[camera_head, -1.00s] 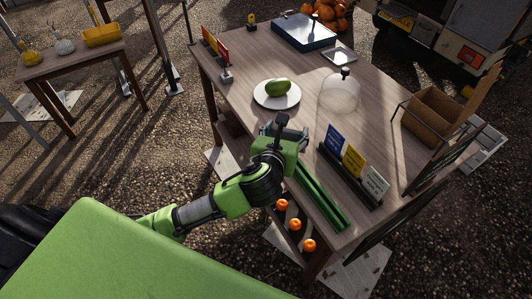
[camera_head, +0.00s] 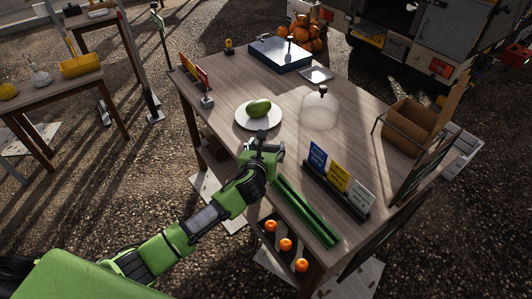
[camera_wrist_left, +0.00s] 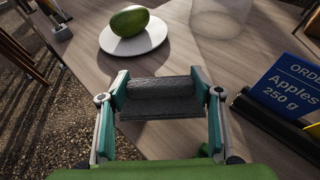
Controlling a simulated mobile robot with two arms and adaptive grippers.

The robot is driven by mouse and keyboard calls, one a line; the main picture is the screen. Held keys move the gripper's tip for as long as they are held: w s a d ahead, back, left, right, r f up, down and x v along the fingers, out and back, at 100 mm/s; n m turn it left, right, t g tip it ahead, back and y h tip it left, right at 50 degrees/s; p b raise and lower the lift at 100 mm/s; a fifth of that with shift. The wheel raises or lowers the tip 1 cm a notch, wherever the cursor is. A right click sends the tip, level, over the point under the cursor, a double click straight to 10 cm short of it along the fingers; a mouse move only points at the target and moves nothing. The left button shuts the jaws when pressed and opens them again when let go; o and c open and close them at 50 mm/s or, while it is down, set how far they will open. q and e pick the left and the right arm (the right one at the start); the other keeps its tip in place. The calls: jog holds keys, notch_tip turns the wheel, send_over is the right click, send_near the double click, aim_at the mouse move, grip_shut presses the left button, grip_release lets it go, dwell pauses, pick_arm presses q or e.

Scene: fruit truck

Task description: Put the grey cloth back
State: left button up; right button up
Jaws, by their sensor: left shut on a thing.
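My left gripper (camera_head: 264,150) is at the table's near edge, just in front of the white plate, and is shut on the grey cloth. In the left wrist view the grey cloth (camera_wrist_left: 160,100) shows as a rolled, dark grey bundle between the two fingers of the gripper (camera_wrist_left: 160,84). It seems to be over the near part of the table; whether it touches the top I cannot tell. In the head view the cloth is hard to make out. My right gripper is not in view.
A white plate (camera_head: 241,118) with a green mango (camera_head: 258,108) stands beyond the gripper. A glass dome (camera_head: 320,110), price signs (camera_head: 337,178) and a green slotted holder (camera_head: 305,212) are to the right. Several oranges (camera_head: 285,244) lie on a lower shelf.

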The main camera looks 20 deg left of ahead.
pick_arm(q)
jog(key=shift+w+f, duration=0.15)
jog(key=shift+f, duration=0.05)
jog(key=shift+w+f, duration=0.15)
jog(key=shift+f, duration=1.6)
jog(key=shift+a, duration=0.1)
jog(key=shift+f, duration=0.15)
jog(key=o, duration=1.1)
jog(key=shift+r, duration=0.2)
jog(key=v, duration=1.2)
